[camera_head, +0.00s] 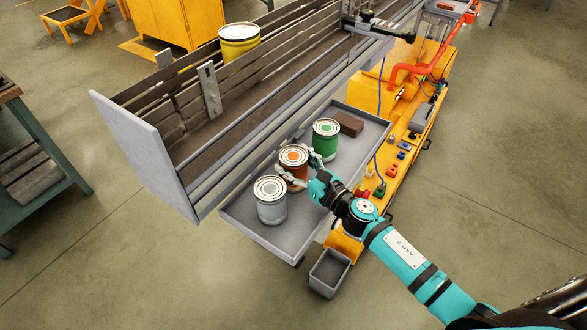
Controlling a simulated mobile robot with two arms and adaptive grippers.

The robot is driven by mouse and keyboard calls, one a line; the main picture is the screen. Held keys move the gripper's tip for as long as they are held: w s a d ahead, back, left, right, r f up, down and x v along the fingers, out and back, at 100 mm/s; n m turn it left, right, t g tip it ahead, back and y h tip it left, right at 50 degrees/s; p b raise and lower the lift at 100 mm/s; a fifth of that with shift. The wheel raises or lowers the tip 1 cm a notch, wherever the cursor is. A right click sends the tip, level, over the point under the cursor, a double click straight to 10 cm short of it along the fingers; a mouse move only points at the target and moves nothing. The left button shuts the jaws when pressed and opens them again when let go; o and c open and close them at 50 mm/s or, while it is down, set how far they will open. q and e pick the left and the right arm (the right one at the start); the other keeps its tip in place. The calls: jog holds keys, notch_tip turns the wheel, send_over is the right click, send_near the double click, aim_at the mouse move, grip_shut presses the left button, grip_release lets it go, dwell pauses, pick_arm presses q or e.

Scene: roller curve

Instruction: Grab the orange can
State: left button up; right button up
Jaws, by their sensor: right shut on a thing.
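The orange can (293,157) stands upright on a grey tray (282,241), between a white-grey can (271,204) and a green can (325,141). My right gripper (291,166) reaches in from the lower right and is shut on the orange can, its fingers around the can's side. The can's lower part is partly hidden by the gripper. My left gripper is not in view.
A dark brown block (348,124) lies on the tray beyond the green can. A small grey bin (329,272) hangs in front.

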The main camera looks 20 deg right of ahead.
jog(key=c, duration=0.3)
jog(key=shift+r, duration=0.1)
jog(key=shift+c, duration=0.2)
